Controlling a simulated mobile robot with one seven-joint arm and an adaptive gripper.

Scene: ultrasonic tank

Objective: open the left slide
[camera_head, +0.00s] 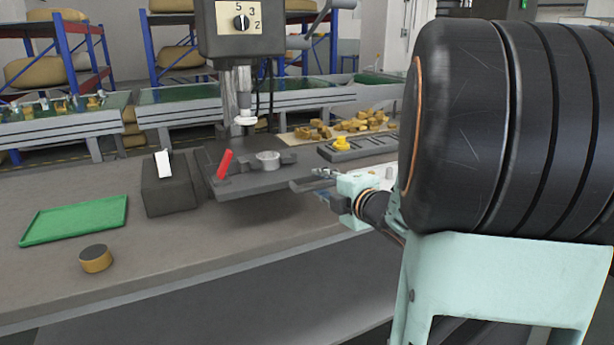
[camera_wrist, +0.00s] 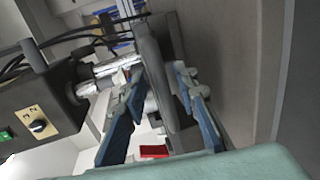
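A drill press stands in the middle of the head view; its dark table (camera_head: 262,183) carries a round grey socket (camera_head: 267,157) and a bright red handle (camera_head: 224,164) on the left. I cannot tell for certain which part is the left slide. My gripper (camera_head: 304,179) is at the right edge of the press table, fingers pointing left. In the wrist view my gripper (camera_wrist: 158,73) has its two blue fingers spread, with a grey slab (camera_wrist: 157,60) seen between them. Contact with the slab cannot be told. Red (camera_wrist: 153,151) shows low in the wrist view.
A dark block (camera_head: 168,195) with a white tab stands left of the press. A green tray (camera_head: 75,221) and a round brass-coloured part (camera_head: 95,259) lie farther left. A grey slotted holder (camera_head: 352,148) with a yellow piece stands behind my gripper. The bench front is clear.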

